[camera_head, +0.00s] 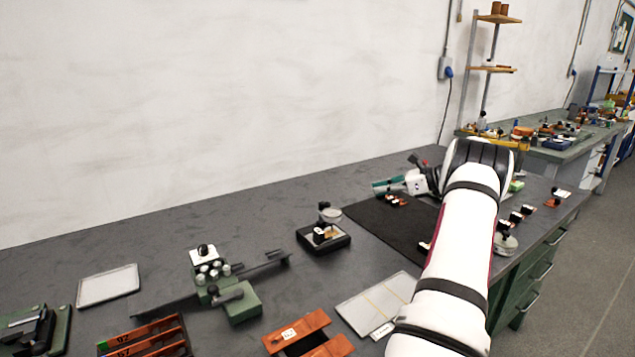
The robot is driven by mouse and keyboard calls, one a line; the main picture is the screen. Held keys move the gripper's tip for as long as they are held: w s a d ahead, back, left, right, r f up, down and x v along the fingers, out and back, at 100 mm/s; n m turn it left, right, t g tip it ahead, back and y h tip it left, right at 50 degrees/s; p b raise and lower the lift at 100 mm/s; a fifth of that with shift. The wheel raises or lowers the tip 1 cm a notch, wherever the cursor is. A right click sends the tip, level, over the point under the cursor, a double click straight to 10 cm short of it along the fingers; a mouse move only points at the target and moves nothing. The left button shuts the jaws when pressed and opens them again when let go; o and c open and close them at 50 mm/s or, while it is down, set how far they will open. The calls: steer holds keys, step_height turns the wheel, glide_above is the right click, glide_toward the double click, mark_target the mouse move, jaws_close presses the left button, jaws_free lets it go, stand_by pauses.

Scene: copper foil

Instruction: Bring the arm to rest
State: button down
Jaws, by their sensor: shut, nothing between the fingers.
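My white arm reaches in from the lower right over the bench and bends at its far end. My gripper (386,186) points left from the bend, near the back edge of the black mat (384,222). Its teal-tipped fingers look shut, with nothing seen between them. I cannot tell its exact height over the mat. Part of the gripper is hidden behind my wrist.
On the dark bench (240,230) stand a black-based device (323,238), a green fixture (236,300), a pale tray (108,285), a glassy plate (376,304) and an orange-brown rack (150,338). Small parts and a round-based stand (505,243) lie right of my arm.

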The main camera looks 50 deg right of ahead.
steer(key=w+a+r+n+g+p, duration=0.1)
steer(key=w+a+r+n+g, duration=0.15)
steer(key=a+r, duration=0.45)
steer(key=w+a+r+n+g+y+p, duration=0.15)
steer(key=w+a+n, duration=0.25)
steer(key=a, duration=0.7)
steer(key=w+a+r+n+g, duration=0.2)
steer(key=w+a+r+n, duration=0.25)
steer(key=a, duration=0.45)
steer(key=s+a+r+n+g+h+p, duration=0.1)
steer(key=s+a+r+n, duration=0.2)
steer(key=a, duration=0.6)
steer(key=s+a+r+n+g+h, duration=0.1)
steer(key=s+a+r+n+g, duration=0.15)
steer(key=a, duration=0.55)
steer(key=s+a+r+n+h+p, duration=0.1)
steer(key=s+a+r+n, duration=0.1)
steer(key=s+a+n, duration=0.55)
steer(key=s+a+f+n+h+p, duration=0.1)
steer(key=s+a+n, duration=0.3)
steer(key=s, duration=0.4)
steer(key=s+a+f+n+h+p, duration=0.1)
steer(key=s+a+n, duration=0.3)
steer(key=s, duration=0.5)
steer(key=shift+s+a+f+t+h, duration=0.2)
steer(key=shift+a+f+t+h, duration=0.2)
steer(key=shift+a+f, duration=0.3)
